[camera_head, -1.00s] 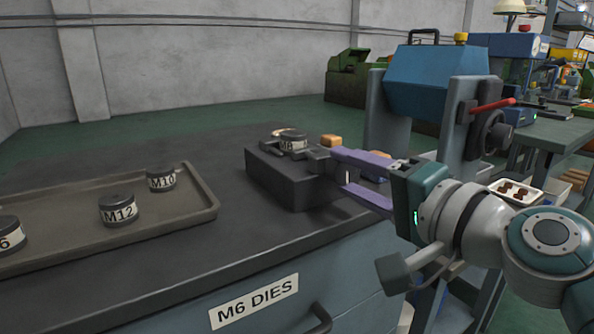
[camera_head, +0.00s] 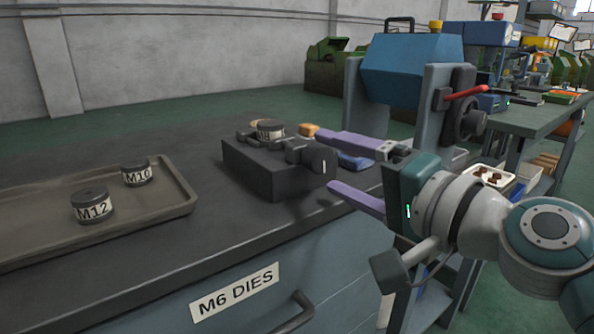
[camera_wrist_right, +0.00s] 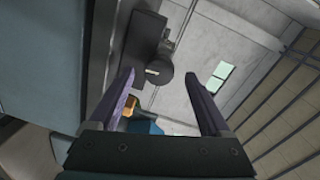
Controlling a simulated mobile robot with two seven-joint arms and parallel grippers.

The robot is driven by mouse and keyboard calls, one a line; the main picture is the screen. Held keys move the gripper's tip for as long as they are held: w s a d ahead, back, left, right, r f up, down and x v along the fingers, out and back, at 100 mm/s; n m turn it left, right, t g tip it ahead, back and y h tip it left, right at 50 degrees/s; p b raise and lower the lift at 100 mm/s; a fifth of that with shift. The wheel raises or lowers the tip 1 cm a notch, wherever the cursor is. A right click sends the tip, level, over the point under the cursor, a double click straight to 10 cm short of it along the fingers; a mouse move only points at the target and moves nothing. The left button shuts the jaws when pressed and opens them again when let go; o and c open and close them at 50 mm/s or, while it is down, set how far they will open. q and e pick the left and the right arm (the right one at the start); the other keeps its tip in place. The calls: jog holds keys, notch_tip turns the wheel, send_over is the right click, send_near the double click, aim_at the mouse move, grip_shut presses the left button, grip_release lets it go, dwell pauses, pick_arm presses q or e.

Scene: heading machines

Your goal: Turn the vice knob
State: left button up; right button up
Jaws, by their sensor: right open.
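The vice (camera_head: 262,172) is a dark grey block with a clamp on top, standing on the dark bench top. Its round knob (camera_head: 322,160) sticks out at the right end, with a short light mark on its face. My right gripper (camera_head: 324,159) is open, with one purple finger above the knob and one below it in the head view. In the right wrist view, the knob (camera_wrist_right: 159,72) lies between the two fingertips (camera_wrist_right: 160,77) with gaps on both sides; I cannot tell whether it is level with the tips or beyond them. My left gripper is not in view.
A labelled die (camera_head: 270,129) sits on the vice. A tray (camera_head: 181,204) with the M12 (camera_head: 91,206) and M10 (camera_head: 135,173) dies lies left. An orange block (camera_head: 309,130) and a blue object (camera_head: 355,161) lie behind the fingers. A blue machine (camera_head: 412,68) stands behind.

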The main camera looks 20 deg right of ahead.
jog(key=v, duration=0.8)
